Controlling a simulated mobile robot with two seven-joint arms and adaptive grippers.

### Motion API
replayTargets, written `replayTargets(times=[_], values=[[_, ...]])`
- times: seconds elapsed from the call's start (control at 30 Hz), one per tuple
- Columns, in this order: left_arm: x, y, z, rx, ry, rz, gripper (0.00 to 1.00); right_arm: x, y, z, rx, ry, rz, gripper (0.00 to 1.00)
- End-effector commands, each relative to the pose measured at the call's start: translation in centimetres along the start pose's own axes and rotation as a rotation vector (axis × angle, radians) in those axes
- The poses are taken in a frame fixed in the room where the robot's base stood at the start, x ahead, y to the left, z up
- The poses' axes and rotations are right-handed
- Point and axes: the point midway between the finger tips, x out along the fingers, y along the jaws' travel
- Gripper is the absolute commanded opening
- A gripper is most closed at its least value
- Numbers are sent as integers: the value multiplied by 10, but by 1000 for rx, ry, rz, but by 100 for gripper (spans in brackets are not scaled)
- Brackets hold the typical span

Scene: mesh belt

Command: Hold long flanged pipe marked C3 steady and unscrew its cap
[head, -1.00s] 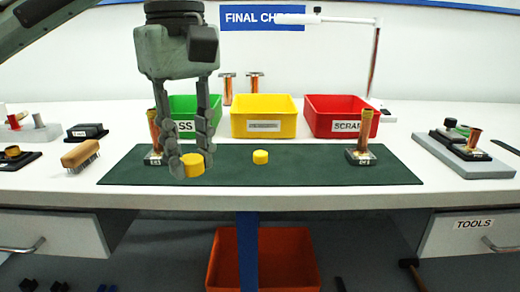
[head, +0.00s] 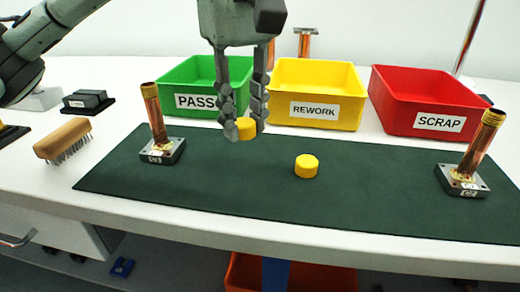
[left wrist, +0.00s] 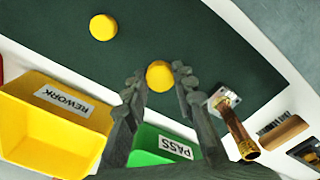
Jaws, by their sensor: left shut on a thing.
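Two copper pipes with square grey flanged bases stand on the dark green mat (head: 390,195): a left pipe (head: 155,115) and a right pipe (head: 480,146). Both show bare brass top ends without a cap. Their small base labels are too blurred to read surely. My left gripper (head: 246,130) is shut on a yellow cap (head: 247,128), right of the left pipe and apart from it. The left wrist view shows this cap (left wrist: 159,76) between the fingertips and the left pipe (left wrist: 238,130) beside them. A second yellow cap (head: 307,166) lies on the mat. My right gripper is not in view.
Green PASS (head: 172,92), yellow REWORK (head: 350,112) and red SCRAP (head: 400,115) bins stand behind the mat. A wooden brush (head: 62,137) lies left of it. More copper pipes stand behind the bins. The mat's front middle is clear.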

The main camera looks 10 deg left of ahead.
Motion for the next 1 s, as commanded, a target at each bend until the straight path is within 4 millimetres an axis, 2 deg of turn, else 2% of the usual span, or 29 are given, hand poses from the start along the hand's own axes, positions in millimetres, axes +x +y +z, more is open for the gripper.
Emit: replayTargets(times=[0.03,0.23,0.43,0.83,0.87,1.0], values=[[8,0,0,-1,-2,0,0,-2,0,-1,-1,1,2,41],[23,0,0,-1,-1,0,0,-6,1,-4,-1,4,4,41],[50,0,0,-1,0,0,0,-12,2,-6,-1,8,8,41],[54,0,0,0,0,0,0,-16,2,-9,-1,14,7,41],[55,0,0,0,0,0,27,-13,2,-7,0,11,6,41],[55,0,0,0,1,1,44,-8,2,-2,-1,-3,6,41]])
